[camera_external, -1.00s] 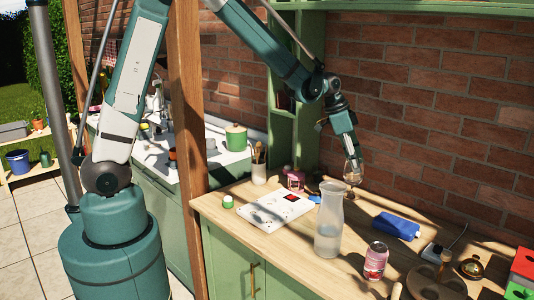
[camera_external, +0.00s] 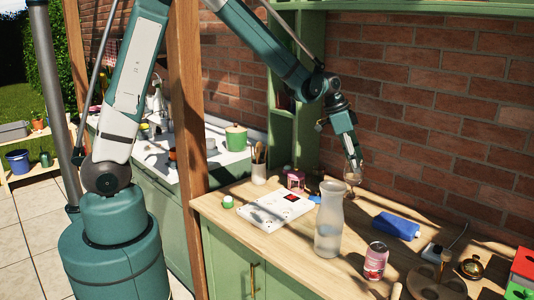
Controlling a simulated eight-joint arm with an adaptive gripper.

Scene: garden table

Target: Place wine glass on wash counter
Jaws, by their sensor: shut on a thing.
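The wine glass (camera_external: 352,176) is clear and stands upright at the back of the wooden counter, near the brick wall; its lower part is hard to make out. My gripper (camera_external: 355,162) reaches down from above and is shut on the glass near its rim. Whether the foot touches the wood is unclear.
A tall frosted carafe (camera_external: 329,222) stands in front of the glass. A wooden post (camera_external: 187,150) rises between the counters.

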